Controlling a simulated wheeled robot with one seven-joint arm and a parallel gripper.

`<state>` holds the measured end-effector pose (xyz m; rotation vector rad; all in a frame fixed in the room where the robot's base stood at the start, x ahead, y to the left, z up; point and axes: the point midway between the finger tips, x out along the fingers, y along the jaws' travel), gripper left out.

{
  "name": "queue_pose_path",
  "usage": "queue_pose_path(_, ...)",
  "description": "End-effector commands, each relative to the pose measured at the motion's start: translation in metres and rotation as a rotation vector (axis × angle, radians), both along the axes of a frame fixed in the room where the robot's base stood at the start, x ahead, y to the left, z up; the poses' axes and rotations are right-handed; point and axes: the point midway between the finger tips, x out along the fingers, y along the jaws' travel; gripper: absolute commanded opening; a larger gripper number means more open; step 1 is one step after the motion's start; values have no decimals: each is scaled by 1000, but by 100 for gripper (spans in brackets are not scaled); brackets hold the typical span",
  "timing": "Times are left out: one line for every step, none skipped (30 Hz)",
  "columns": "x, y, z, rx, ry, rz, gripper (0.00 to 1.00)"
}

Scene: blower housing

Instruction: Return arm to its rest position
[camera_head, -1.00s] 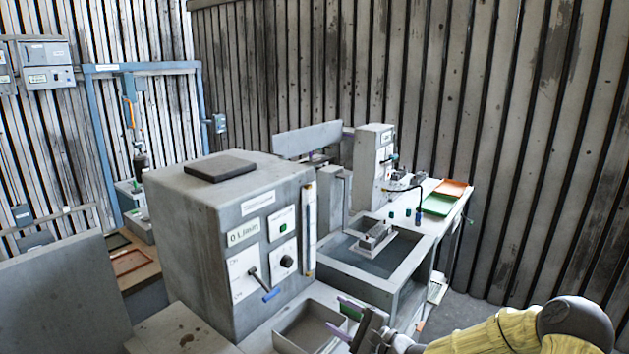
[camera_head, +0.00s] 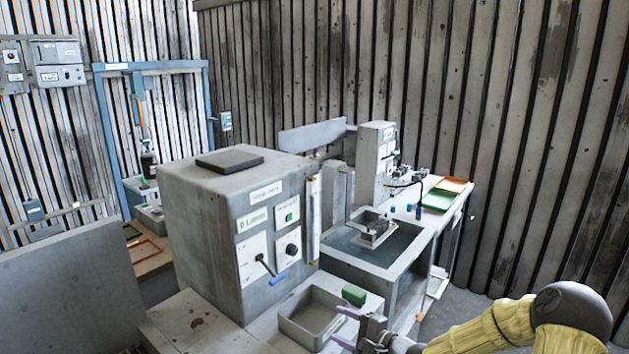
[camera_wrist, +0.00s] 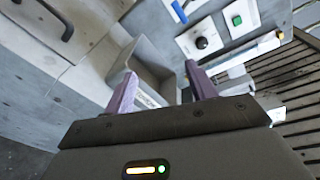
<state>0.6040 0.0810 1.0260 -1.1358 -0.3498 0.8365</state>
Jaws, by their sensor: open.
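My gripper (camera_head: 345,327) is open at the bottom of the head view, in front of the grey bin by the large grey machine. Nothing shows between its purple fingers. In the wrist view the two fingers (camera_wrist: 161,75) stand apart, with the grey bin (camera_wrist: 148,65) beyond them. My arm, in a yellow sleeve, is bent at the lower right of the head view.
The grey machine (camera_head: 222,225) with a lever and knob stands left of my gripper. A green block (camera_head: 353,294) sits beside the open grey bin (camera_head: 292,330). A basin (camera_head: 340,262) and trays (camera_head: 437,201) lie farther back. Floor shows at right.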

Motion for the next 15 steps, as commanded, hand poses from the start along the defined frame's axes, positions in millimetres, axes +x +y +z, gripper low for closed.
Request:
queue_pose_path(-2,2,-3,-51,-2,5,56)
queue_pose_path(-3,2,-5,-84,-3,6,56)
queue_pose_path(-5,2,-9,-129,-4,8,56)
queue_pose_path(-7,3,-12,-168,-5,11,56)
queue_pose_path(-9,3,-14,-205,-7,14,56)
queue_pose_path(-11,2,-18,-261,-9,19,56)
queue_pose_path(-14,2,-20,-305,-10,27,56)
queue_pose_path(-16,1,-23,-352,-13,31,56)
queue_pose_path(-20,0,-26,-422,-16,41,56)
queue_pose_path(-23,-2,-29,-480,-16,50,56)
queue_pose_path(-28,-4,-31,-541,-18,61,56)
queue_pose_path(-33,-8,-34,-629,-20,76,56)
queue_pose_path(-39,-12,-35,-699,-21,91,56)
queue_pose_path(-44,-16,-36,-768,-23,108,56)
queue_pose_path(-52,-22,-36,-857,-21,131,56)
